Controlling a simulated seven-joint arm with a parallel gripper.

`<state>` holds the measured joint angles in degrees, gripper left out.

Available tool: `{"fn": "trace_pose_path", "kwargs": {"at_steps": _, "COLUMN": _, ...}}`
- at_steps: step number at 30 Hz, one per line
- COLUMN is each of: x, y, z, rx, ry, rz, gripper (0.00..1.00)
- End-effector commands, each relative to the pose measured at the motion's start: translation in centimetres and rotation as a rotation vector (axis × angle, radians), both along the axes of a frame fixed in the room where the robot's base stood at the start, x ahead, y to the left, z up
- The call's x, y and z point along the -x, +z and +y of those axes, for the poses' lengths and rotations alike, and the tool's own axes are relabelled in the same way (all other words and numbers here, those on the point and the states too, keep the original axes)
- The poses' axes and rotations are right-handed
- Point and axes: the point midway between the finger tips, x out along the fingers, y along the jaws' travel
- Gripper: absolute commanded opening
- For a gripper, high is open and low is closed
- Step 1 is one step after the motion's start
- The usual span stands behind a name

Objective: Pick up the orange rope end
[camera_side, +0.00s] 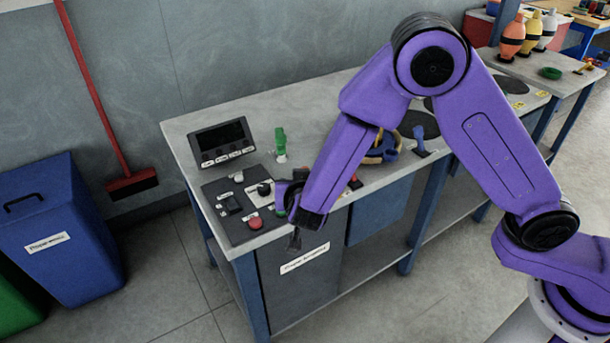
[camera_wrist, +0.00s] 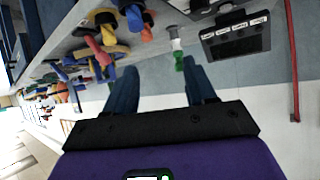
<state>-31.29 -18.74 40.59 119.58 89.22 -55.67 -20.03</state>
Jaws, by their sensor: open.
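I cannot clearly make out the orange rope end. In the wrist view, an orange-red piece (camera_wrist: 97,50) at upper left may be it, among small coloured things on the bench. In the side view, that part of the bench is partly behind my arm. My gripper (camera_side: 294,238) is at the bench's front edge, near the control panel (camera_side: 240,207). In the wrist view, my gripper (camera_wrist: 160,85) has its two dark fingers well apart, with nothing between them. It is apart from the orange-red piece.
A screen (camera_side: 222,142) stands behind the panel. A green-topped piece (camera_side: 280,144) stands right of it. A blue piece (camera_side: 420,140) and a tan ring (camera_side: 388,155) lie further right. Orange and yellow bottles (camera_side: 512,38) stand far right.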

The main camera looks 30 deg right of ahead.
Motion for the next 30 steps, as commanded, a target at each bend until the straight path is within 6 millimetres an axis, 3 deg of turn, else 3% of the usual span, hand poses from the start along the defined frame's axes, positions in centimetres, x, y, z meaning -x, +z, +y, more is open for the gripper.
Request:
{"fn": "trace_pose_path", "kwargs": {"at_steps": 8, "x": 0.1, "y": -0.8, "z": -2.0, "rx": 0.077, "ry": -0.108, "rz": -0.021, "gripper": 0.55}}
{"fn": "trace_pose_path", "kwargs": {"at_steps": 24, "x": -6.9, "y": -5.3, "z": -6.7, "rx": 0.074, "ry": -0.105, "rz": -0.02, "gripper": 0.55}}
{"fn": "trace_pose_path", "kwargs": {"at_steps": 30, "x": -8.2, "y": -6.1, "z": -7.4, "rx": 0.073, "ry": -0.102, "rz": -0.021, "gripper": 0.55}}
